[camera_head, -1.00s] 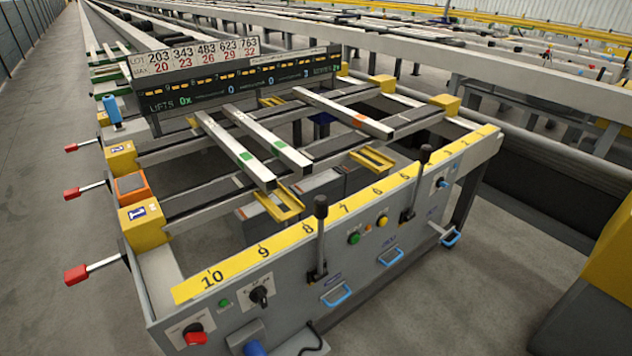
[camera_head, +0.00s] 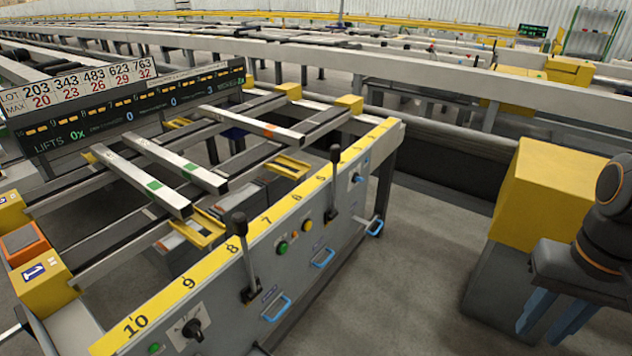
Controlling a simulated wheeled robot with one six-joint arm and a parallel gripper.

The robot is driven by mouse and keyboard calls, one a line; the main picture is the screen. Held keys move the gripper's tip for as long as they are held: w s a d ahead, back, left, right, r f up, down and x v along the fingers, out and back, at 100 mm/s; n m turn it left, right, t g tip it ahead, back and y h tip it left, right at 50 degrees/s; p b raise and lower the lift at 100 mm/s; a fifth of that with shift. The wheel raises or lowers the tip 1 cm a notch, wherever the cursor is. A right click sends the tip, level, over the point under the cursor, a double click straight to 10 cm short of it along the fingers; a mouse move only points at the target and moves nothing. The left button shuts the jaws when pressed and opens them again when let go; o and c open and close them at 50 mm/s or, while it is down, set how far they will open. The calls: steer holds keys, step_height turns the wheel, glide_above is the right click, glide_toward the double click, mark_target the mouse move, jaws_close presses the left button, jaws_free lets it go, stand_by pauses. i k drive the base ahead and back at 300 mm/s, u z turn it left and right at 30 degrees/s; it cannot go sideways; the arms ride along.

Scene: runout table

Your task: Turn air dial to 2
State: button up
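A black rotary dial (camera_head: 192,328) sits on a white plate at the near left end of the grey front panel (camera_head: 215,300). A small blue knob (camera_head: 358,178) sits on another plate near the panel's far right end. The lettering on both is too small to read, so I cannot tell which is the air dial or its setting. My gripper (camera_head: 546,318) is at the lower right, with two blue fingers spread apart and nothing seen between them. It is well to the right of the panel, touching neither knob.
Two black levers (camera_head: 242,250) (camera_head: 333,185) and blue handles (camera_head: 322,258) stick out from the panel. Green (camera_head: 282,248) and yellow (camera_head: 307,225) buttons lie between the levers. A yellow box (camera_head: 548,195) stands behind my gripper. Grey floor between panel and box is clear.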

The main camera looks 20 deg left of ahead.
mark_target(357, 176)
steer(key=k, duration=0.6)
steer(key=u, duration=0.55)
steer(key=i, duration=1.4)
steer(key=z, duration=0.75)
